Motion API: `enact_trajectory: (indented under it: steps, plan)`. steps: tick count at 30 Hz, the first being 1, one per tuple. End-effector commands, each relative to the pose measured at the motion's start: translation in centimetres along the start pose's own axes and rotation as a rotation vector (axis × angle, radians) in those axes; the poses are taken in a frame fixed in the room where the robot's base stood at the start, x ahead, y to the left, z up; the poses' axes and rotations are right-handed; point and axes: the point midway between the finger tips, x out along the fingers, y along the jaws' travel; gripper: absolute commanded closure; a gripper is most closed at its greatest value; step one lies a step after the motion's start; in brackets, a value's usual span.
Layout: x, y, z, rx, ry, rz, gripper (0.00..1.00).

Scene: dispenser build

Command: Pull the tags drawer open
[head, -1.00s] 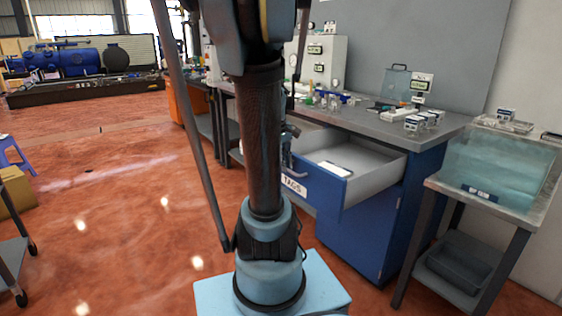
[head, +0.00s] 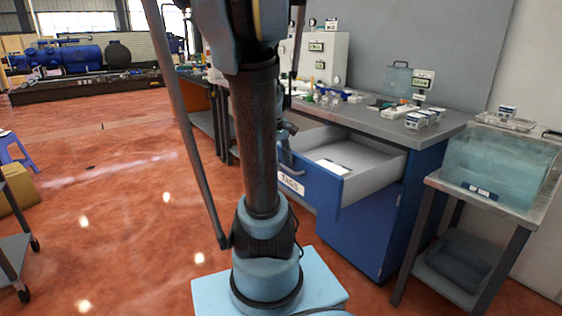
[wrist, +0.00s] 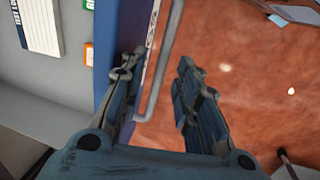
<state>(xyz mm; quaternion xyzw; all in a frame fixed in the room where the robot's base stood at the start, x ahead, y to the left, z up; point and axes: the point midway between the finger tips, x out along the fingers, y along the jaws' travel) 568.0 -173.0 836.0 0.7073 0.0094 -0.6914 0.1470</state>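The tags drawer (head: 318,190) stands pulled out from the blue cabinet, with its grey inside showing. Its blue front carries a white TAGS label (head: 292,184) and a grey bar handle (head: 285,155). In the wrist view the drawer front's edge (wrist: 108,45) runs upright left of centre, with the handle (wrist: 160,75) beside it. My gripper (wrist: 158,75) has its two fingers apart, one on each side of the handle bar. The left finger is close to the drawer front; whether it touches is unclear. In the head view my arm hides most of the gripper.
A pale labelled item (wrist: 40,25) lies in the drawer. The workbench top (head: 385,122) above holds small boxes and tools. A side table (head: 430,190) with a translucent teal bin (head: 500,165) stands at right. Open red floor (head: 110,200) lies to the left.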

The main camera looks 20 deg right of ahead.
Motion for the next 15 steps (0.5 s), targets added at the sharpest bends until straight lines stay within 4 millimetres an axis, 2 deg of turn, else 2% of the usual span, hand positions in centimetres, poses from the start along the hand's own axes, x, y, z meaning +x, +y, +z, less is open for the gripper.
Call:
enact_trajectory:
  steps: [7, 15]
  plan:
    - [-1.5, 0.0, 0.0, -0.001, -0.001, 0.000, 0.70]
    - [-5.3, 0.0, -0.1, -0.001, -0.001, 0.000, 0.70]
